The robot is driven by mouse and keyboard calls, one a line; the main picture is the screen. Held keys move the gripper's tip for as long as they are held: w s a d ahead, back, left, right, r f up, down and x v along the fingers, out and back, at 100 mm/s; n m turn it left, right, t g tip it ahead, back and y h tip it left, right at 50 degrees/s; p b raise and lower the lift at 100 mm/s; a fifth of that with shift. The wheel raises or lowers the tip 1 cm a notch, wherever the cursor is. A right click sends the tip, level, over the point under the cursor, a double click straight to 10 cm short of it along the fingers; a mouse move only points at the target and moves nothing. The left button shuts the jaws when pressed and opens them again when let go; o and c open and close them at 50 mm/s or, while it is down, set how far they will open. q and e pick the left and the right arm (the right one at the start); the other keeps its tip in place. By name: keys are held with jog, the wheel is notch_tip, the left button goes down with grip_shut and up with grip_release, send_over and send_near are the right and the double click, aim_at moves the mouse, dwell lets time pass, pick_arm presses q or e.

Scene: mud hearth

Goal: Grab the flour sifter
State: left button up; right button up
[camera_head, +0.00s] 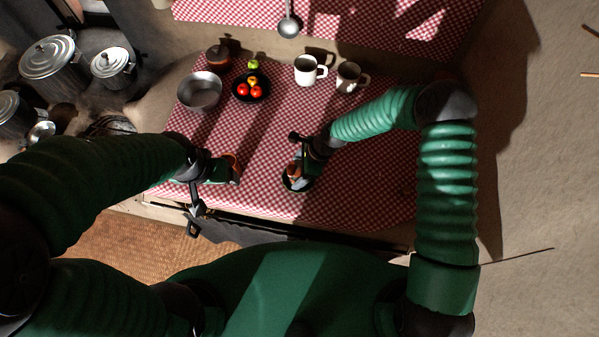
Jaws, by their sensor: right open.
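A round grey metal vessel (200,92) with a wide rim stands at the left of the checkered table. It may be the flour sifter; I cannot see whether its bottom is mesh. My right gripper (297,178) is open, low over the front middle of the table, well apart from the metal vessel. A small dark round item (290,185) shows partly under it, mostly hidden. My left gripper (232,168) is over the front left of the table, near an orange-brown patch. Its fingers are too small and dark to tell open or shut.
A black bowl of fruit (238,91), a brown pot (218,56) and two mugs (304,73) (347,79) stand along the back. A ladle (289,25) lies on a farther checkered surface. Lidded pots (48,57) stand at left. The table's middle is clear.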

jog(key=shift+w+a, duration=0.15)
jog(key=shift+a, duration=0.15)
jog(key=shift+c, duration=0.6)
jog(key=shift+a, duration=0.1)
jog(key=shift+c, duration=1.3)
jog(key=shift+d, duration=0.45)
jog(key=c, duration=1.2)
jog(key=shift+a, duration=0.1)
